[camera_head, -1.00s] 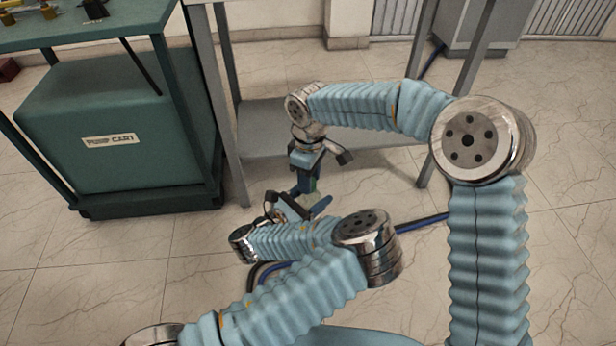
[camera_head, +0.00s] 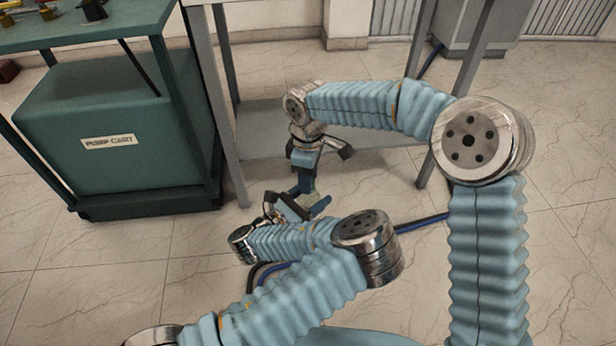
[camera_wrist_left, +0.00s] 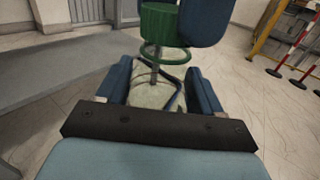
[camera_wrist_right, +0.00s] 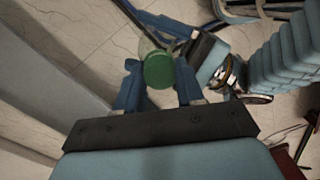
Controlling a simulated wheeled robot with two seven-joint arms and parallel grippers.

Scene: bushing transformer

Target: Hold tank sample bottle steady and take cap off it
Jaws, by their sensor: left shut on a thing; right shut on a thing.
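The tank sample bottle (camera_wrist_left: 152,94) is clear, and its body stands between the fingers of my left gripper (camera_wrist_left: 162,88) in the left wrist view. My left gripper is shut on it. The green cap (camera_wrist_left: 159,24) is at the bottle's top, with a green ring (camera_wrist_left: 166,53) just below it. I cannot tell whether cap and ring are apart. In the right wrist view the cap (camera_wrist_right: 158,71) sits between the fingertips of my right gripper (camera_wrist_right: 158,78), which is shut on it. In the head view my arms hide most of the bottle.
A green pump cart (camera_head: 110,130) stands at the left. A grey table (camera_head: 262,125) with a lower shelf is just behind the grippers. Dark and blue hoses (camera_head: 425,222) lie on the tiled floor. Red-and-white posts (camera_wrist_left: 292,40) stand in the left wrist view.

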